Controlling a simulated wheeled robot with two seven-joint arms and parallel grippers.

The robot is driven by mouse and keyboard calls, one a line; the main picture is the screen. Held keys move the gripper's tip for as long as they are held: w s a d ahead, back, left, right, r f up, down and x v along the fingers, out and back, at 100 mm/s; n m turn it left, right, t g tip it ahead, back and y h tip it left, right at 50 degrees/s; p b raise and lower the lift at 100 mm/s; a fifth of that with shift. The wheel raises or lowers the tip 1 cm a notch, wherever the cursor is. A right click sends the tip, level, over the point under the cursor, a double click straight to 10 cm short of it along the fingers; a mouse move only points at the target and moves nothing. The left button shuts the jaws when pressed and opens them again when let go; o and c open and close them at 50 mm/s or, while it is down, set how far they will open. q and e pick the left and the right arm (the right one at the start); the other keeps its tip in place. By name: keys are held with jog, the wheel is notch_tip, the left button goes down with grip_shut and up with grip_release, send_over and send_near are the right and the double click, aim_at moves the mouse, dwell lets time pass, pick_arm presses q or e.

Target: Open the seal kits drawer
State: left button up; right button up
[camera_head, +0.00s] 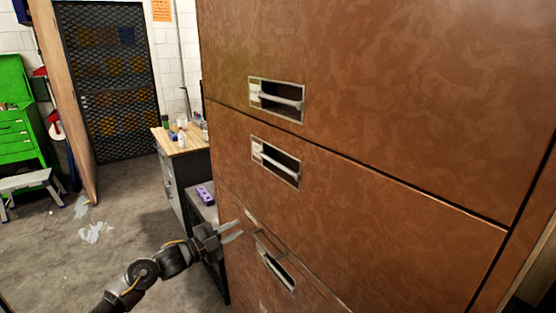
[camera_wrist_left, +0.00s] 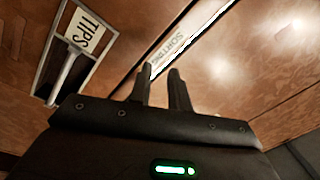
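A tall brown drawer cabinet (camera_head: 380,130) fills the right of the head view. Its recessed metal handles show as an upper one (camera_head: 277,100), a middle one (camera_head: 276,163) and a lower one (camera_head: 277,272). No label reading seal kits can be made out. My left gripper (camera_head: 234,231) is at the cabinet's lower left, close to the front beside the lower handles. In the left wrist view its two fingers (camera_wrist_left: 162,88) stand apart with nothing between them. That view shows a handle with a "TIPS" label (camera_wrist_left: 85,30) and another label (camera_wrist_left: 168,50), hard to read. My right gripper is not in view.
Further left are a mesh door (camera_head: 110,80), a green tool chest (camera_head: 15,125) and a step stool (camera_head: 30,182).

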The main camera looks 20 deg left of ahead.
pick_arm(q)
jog(key=s+d+r+m+g+h, duration=0.1)
jog(key=r+m+h, duration=0.1)
jog(key=r, duration=0.3)
jog(key=s+d+r+m+g+h+p, duration=0.1)
jog(key=r+m, duration=0.2)
jog(key=r, duration=0.3)
jog(key=s+d+r+m+g+h, duration=0.1)
jog(key=s+r+m+h, duration=0.1)
jog(key=r, duration=0.3)
jog(key=m+g+h+p, duration=0.1)
jog(key=m+g, duration=0.2)
jog(key=m, duration=0.2)
send_near(278, 165)
jog(key=p+x, duration=0.2)
jog(key=x, duration=0.2)
jog(key=p+x, duration=0.3)
jog(key=x, duration=0.2)
jog(key=shift+w, duration=0.5)
jog(key=shift+w+d+f, duration=0.1)
jog(key=shift+w+d, duration=0.1)
jog(key=shift+d, duration=0.15)
grip_shut()
